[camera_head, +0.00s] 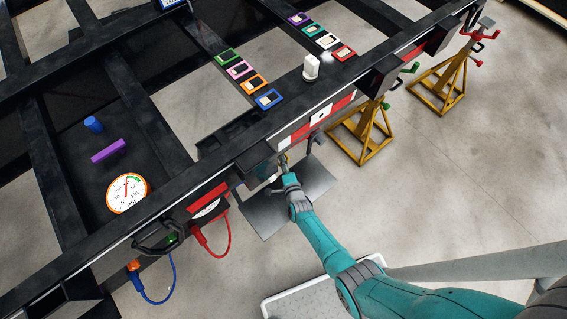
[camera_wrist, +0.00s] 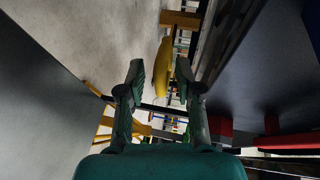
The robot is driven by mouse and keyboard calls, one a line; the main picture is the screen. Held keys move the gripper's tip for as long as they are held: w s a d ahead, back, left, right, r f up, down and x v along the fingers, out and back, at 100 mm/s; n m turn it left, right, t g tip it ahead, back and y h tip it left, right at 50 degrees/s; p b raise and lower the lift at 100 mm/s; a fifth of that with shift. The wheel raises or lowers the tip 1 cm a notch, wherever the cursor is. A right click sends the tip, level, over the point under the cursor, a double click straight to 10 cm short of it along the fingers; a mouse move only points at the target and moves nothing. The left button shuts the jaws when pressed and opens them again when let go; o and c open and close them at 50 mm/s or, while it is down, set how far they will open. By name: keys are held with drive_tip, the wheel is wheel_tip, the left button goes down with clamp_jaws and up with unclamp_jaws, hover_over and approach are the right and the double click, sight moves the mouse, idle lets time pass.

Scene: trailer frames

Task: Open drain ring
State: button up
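My gripper (camera_head: 286,168) reaches in at the near side of the black trailer frame (camera_head: 225,172), just below the red and white striped rail. In the wrist view my gripper (camera_wrist: 160,75) has its two fingers apart, with a clear gap between the tips. A yellow elongated shape (camera_wrist: 163,66) shows in that gap. I cannot tell whether it is near the fingers or farther behind. I cannot make out a drain ring for certain in either view. The space around the fingertips is partly hidden by the frame and my arm.
A grey plate (camera_head: 285,208) hangs below the rail beside my gripper. Yellow jack stands (camera_head: 362,140) stand to the right. Red (camera_head: 229,235) and blue (camera_head: 172,280) hoses hang at the left. A dark panel (camera_wrist: 275,60) lies close on the right in the wrist view.

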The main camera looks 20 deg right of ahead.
clamp_jaws()
drive_tip(key=shift+s, duration=0.1)
drive_tip(key=shift+s+d, duration=0.2)
drive_tip(key=shift+s, duration=0.4)
drive_tip(key=shift+o, duration=1.2)
unclamp_jaws()
drive_tip(key=v, duration=1.2)
